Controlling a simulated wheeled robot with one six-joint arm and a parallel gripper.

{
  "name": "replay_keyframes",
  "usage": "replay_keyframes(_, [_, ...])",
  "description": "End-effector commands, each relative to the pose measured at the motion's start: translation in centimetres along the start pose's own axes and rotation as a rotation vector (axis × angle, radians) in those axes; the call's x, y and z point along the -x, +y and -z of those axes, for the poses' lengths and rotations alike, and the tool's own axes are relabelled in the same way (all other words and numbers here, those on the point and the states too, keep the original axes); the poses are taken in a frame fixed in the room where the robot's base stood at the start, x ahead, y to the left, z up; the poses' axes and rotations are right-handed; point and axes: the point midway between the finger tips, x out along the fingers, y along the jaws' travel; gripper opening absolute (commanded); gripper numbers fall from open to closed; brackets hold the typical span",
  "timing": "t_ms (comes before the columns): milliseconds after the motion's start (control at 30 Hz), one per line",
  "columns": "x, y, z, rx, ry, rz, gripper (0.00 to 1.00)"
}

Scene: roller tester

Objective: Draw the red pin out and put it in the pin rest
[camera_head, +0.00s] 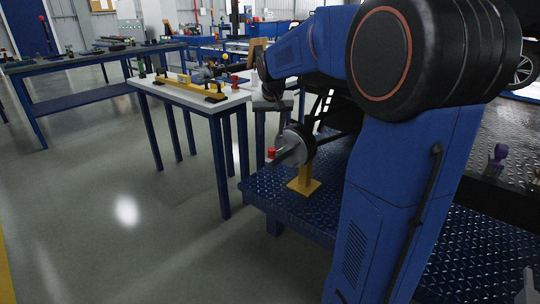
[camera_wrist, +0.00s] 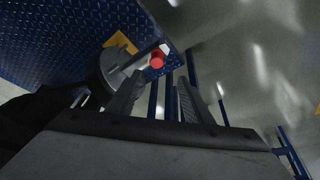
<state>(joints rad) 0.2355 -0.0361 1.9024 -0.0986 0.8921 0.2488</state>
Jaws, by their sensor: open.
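The red pin (camera_head: 270,153) shows as a small red head at the near end of a grey roller shaft (camera_head: 291,150), held by a yellow bracket (camera_head: 303,184) on a blue tread-plate bench. In the wrist view the red head (camera_wrist: 157,61) lies just beyond the fingertips, roughly between them in the picture. My gripper (camera_wrist: 160,80) is open, with nothing visible between its fingers. In the head view it is above the shaft, partly hidden and dark, so the exact gap to the pin is unclear. I cannot identify the pin rest for certain.
A white-topped table (camera_head: 190,94) stands behind the bench, carrying a yellow bar (camera_head: 188,88) on black feet and a small red object (camera_head: 235,80). The tread-plate bench (camera_head: 262,199) surrounds the bracket. Grey floor (camera_head: 120,220) to the left is clear.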

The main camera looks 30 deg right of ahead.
Motion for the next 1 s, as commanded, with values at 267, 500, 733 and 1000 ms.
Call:
replay_keyframes(267, [-5.0, 0.1, -0.1, 0.000, -0.003, 0.000, 0.46])
replay_keyframes(500, [-7.1, 0.1, -0.1, 0.000, -0.001, 0.000, 0.46])
replay_keyframes(733, [-8.3, 0.3, -0.2, 0.000, -0.002, -0.001, 0.46])
replay_keyframes(1000, [-11.9, 0.7, -0.5, 0.000, -0.003, -0.001, 0.46])
